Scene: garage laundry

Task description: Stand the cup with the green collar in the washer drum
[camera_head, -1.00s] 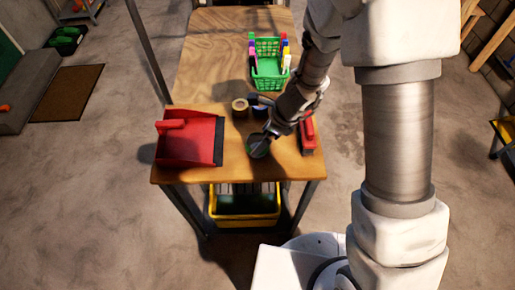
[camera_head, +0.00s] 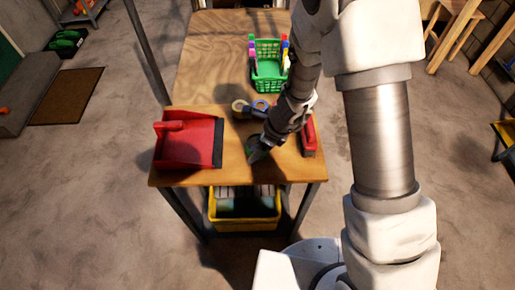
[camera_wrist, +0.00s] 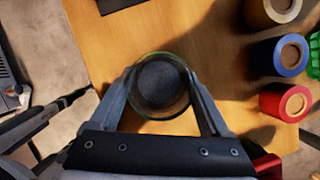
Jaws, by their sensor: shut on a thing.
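My gripper (camera_head: 253,155) is low over the front part of the wooden table in the head view. In the wrist view my gripper (camera_wrist: 163,95) has its two fingers on either side of a round cup (camera_wrist: 160,84), seen from above, with a dark inside and a thin green edge. The fingers are shut on the cup. In the head view the gripper mostly hides the cup. I cannot tell whether the cup touches the table. The washer drum is not in view.
A red dustpan (camera_head: 185,142) lies left of the gripper and a red brush (camera_head: 308,138) close on its right. Tape rolls (camera_wrist: 285,102) and a green basket (camera_head: 269,72) stand farther back. A yellow crate (camera_head: 245,225) sits under the table (camera_head: 215,75).

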